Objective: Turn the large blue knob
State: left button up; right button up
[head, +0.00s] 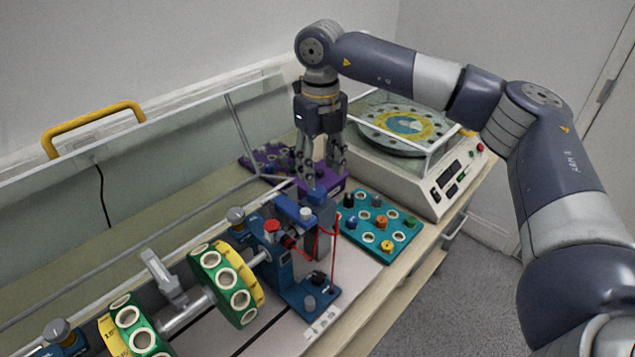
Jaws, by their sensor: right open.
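My right gripper (320,168) comes down from above, open, with its fingers pointing down over the far end of the blue bearing stand (272,247). A dark blue rounded piece (317,196), which looks like the large blue knob, shows just below the fingertips at the top of this stand. I cannot tell whether the fingers touch it or are apart from it. A purple block (334,181) is behind the fingers and partly hidden by them. My left gripper is not in view.
A teal board (380,247) with several small knobs and rings lies right of the stand. A balancing machine (425,180) with a round disc is behind it. A shaft with green and yellow discs (228,285) fills the front left. A clear raised cover (190,165) with a yellow handle (92,122) stands at left.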

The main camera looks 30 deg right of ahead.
aim_at(317, 192)
jog(key=f, duration=0.3)
jog(key=shift+w+a+f+p, duration=0.15)
jog(key=shift+w+f+p, duration=0.1)
jog(key=shift+p, duration=0.1)
notch_tip(317, 192, down, 2)
jog(key=shift+f, duration=0.35)
jog(key=shift+c, duration=0.7)
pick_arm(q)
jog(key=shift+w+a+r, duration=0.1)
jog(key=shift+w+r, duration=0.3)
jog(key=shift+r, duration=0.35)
pick_arm(e)
jog(key=c, duration=0.6)
